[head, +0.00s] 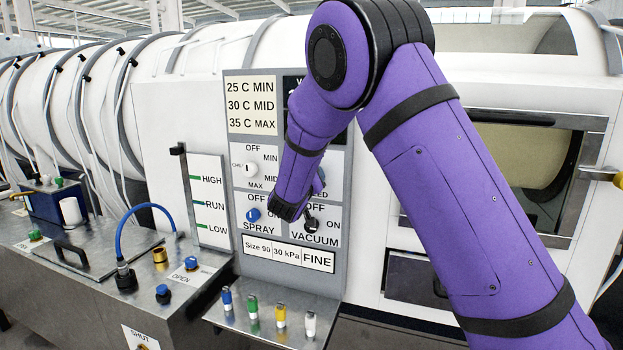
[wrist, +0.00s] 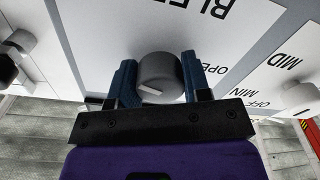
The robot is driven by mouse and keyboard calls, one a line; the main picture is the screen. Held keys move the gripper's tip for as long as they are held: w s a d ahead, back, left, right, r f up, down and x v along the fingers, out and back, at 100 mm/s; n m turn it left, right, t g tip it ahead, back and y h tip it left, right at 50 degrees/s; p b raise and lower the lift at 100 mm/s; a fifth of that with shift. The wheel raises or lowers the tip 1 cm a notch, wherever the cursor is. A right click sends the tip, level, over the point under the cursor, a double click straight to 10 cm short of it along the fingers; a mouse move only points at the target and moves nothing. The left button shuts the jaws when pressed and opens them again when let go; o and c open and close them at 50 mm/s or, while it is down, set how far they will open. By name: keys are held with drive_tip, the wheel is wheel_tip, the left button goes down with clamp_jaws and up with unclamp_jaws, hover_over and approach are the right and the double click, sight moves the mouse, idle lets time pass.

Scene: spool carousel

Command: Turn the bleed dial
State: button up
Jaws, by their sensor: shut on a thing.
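The bleed dial (wrist: 158,72) is a round grey knob with a white pointer mark, on a white panel in the wrist view. Part of an upside-down BLEED label and the word OPEN show beside it. My gripper (wrist: 158,78) has its two blue fingers on opposite sides of the knob, shut on it. In the wrist view the pointer mark lies on the side towards my gripper's palm. In the head view my purple arm covers most of the dial, and only the end of its label shows.
The panel also carries a chill dial (head: 250,170), a blue spray knob (head: 253,214) and a black vacuum knob (head: 311,223). Several coloured pegs stand on the metal shelf (head: 225,313) below. A blue hose (head: 128,222) arches at left.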

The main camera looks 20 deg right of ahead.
drive_tip(key=shift+f, duration=0.15)
idle(0.3)
drive_tip(key=o, duration=0.9)
drive_tip(key=shift+o, duration=0.2)
drive_tip(key=shift+s+a, duration=0.1)
drive_tip(key=v, duration=1)
drive_tip(key=shift+s, duration=0.3)
drive_tip(key=shift+a, duration=0.1)
